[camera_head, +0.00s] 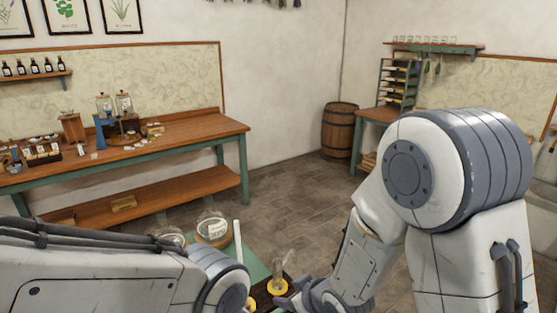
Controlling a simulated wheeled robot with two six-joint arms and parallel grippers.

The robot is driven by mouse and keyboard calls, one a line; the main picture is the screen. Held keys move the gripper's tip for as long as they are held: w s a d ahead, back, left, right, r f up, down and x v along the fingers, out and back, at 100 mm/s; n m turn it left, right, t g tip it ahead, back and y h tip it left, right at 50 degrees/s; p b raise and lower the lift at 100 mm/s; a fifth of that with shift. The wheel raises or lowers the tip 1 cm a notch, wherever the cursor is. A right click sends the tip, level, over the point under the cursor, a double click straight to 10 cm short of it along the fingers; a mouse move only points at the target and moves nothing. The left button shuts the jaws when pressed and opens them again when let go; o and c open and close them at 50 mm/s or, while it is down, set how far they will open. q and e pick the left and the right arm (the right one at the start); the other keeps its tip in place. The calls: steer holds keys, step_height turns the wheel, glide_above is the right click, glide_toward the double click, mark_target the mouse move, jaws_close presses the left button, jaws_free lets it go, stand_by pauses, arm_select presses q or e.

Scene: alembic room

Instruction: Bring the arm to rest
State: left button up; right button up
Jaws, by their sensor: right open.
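My right arm comes in from the right and bends down to the lower middle. My right gripper (286,294) is at the bottom edge, small and partly hidden. It is open, close to a clear glass vessel (284,265) on a yellow base (277,287). I cannot tell whether it touches the vessel. My left arm lies across the lower left, and its gripper is out of view or hidden.
A green-topped surface (258,270) in front of me holds a round glass-covered dish (213,228) and a white strip (238,243). A wooden workbench (190,132) with bottles and apparatus stands at the left wall. A barrel (339,130) stands in the far corner. Open tiled floor (290,195) lies between.

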steer(key=s+d+r+g+h, duration=0.1)
steer(key=s+r+g, duration=0.3)
steer(key=s, duration=0.7)
steer(key=s+d+r+g+h, duration=0.1)
steer(key=s+r, duration=0.4)
steer(key=s, duration=0.7)
steer(key=g+h, duration=0.1)
steer(key=g, duration=0.1)
steer(key=shift+s+r+g+h, duration=0.15)
steer(key=shift+s+g+h, duration=0.15)
steer(key=shift+g, duration=0.1)
steer(key=shift+w+m, duration=0.1)
steer(key=shift+m, duration=0.2)
steer(key=shift+c, duration=0.3)
